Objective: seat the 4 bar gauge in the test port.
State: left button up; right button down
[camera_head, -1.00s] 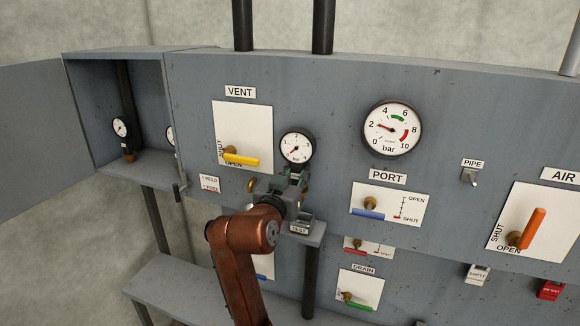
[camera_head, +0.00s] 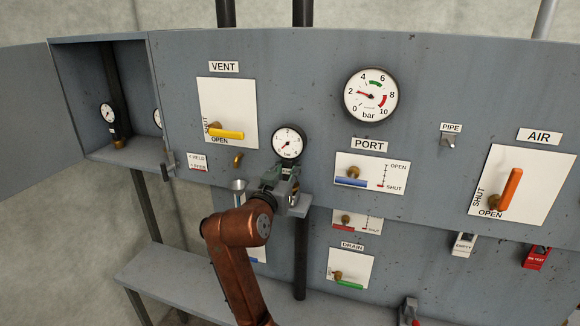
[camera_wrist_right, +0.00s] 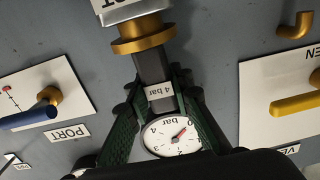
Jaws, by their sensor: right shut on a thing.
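The 4 bar gauge (camera_head: 288,141) is upright in the head view, with a white dial and dark rim. My right gripper (camera_head: 286,180) is shut on its dark stem just under the dial. In the right wrist view the gauge (camera_wrist_right: 172,137) lies between the green pads, with its "4 bar" tag facing the camera. A brass collar (camera_wrist_right: 143,38) is at the stem's far end, close to the partly cut-off sign (camera_wrist_right: 124,10) at the test port. I cannot tell whether the stem is inside the port. In the head view my gripper hides the port. My left gripper is not in view.
The open cabinet (camera_head: 130,152) at left holds other gauges. The yellow vent lever (camera_head: 228,134), blue port lever (camera_head: 352,182) and orange air lever (camera_head: 511,188) stick out from the panel.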

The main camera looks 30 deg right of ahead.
jog(key=c, duration=2.1)
grip_release()
jog(key=shift+w+a+r, duration=0.1)
jog(key=shift+w+a, duration=0.05)
jog(key=shift+w, duration=0.05)
jog(key=o, duration=0.4)
jog(key=shift+s, duration=0.35)
jog(key=shift+o, duration=0.4)
jog(key=shift+w, duration=0.2)
jog(key=shift+s, duration=0.15)
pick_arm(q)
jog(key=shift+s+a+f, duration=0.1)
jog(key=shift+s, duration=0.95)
pick_arm(e)
jog(key=v, duration=1.1)
jog(key=shift+s+a, duration=0.2)
jog(key=shift+a, duration=0.15)
